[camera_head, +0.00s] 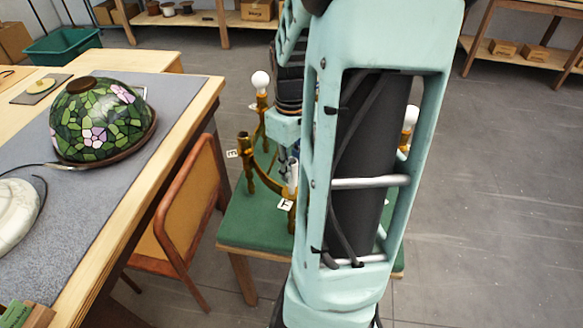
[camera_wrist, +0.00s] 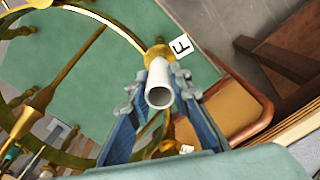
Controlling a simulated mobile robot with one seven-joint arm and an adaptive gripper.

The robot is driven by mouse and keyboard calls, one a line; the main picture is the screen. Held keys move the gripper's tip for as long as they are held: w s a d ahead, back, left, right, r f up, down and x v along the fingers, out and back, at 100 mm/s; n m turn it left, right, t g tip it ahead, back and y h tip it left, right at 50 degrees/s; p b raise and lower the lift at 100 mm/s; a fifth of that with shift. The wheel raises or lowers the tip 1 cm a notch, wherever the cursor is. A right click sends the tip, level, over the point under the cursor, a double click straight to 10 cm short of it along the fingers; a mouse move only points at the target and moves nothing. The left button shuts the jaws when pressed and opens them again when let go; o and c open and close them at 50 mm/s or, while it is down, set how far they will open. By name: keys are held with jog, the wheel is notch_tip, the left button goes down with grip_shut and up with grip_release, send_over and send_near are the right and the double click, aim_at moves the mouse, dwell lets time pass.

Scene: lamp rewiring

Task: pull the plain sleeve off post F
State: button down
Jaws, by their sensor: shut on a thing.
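The plain white sleeve (camera_wrist: 159,84) stands between my gripper's (camera_wrist: 160,80) two blue fingers in the wrist view, its open end facing the camera. The fingers are shut on it. Its far end meets the brass cup of post F (camera_wrist: 157,54), and I cannot tell whether it is still seated. The F tag (camera_wrist: 180,45) hangs beside that cup. In the head view the white sleeve (camera_head: 293,176) shows just left of my arm, above a white tag (camera_head: 286,204). My arm hides most of my gripper and much of the brass lamp frame there.
The brass frame stands on a green-topped table (camera_head: 240,225). A bare brass post (camera_head: 246,155) and a post with a white bulb (camera_head: 261,80) stand nearby. An orange chair (camera_head: 185,205) is close on the left. A workbench (camera_head: 190,90) holds a stained-glass shade (camera_head: 95,125). Floor at right is clear.

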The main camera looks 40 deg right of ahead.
jog(key=shift+r+p, duration=2.7)
jog(key=shift+r, duration=0.65)
